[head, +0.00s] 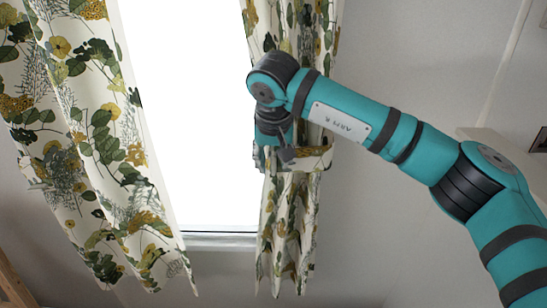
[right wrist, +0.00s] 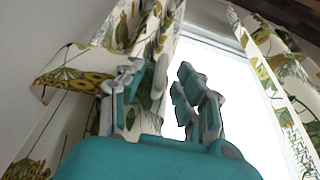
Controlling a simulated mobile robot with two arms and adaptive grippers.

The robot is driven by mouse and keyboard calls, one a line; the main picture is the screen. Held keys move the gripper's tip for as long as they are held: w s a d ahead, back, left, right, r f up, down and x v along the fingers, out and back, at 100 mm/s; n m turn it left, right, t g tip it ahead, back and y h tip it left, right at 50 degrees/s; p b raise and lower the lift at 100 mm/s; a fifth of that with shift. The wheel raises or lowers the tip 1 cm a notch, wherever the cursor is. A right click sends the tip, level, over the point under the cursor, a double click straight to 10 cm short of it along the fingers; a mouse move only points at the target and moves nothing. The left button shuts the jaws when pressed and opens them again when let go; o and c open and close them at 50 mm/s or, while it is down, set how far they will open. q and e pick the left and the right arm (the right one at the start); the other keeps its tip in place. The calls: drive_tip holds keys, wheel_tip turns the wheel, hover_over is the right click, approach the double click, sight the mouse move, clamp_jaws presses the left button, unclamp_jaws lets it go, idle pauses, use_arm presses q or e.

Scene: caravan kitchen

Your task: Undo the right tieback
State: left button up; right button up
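The right curtain (head: 290,225) hangs gathered at its middle on the right side of the bright window. The right tieback (head: 318,158) is a floral band around it, and in the right wrist view the tieback (right wrist: 75,82) sticks out to the left with a curled end. My right gripper (head: 272,162) is at the band's left part, in front of the curtain. In the right wrist view my right gripper (right wrist: 162,85) has its fingers apart, with curtain edge and window behind the gap. Whether a finger touches the band is unclear. My left gripper is out of view.
The left curtain (head: 95,130) hangs loose and spread, with a small light holder (head: 38,185) at its left edge. The window (head: 190,110) is between the curtains, with a sill below. A pale shelf or cabinet edge (head: 500,140) is at the right behind my arm.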

clamp_jaws()
idle(0.5)
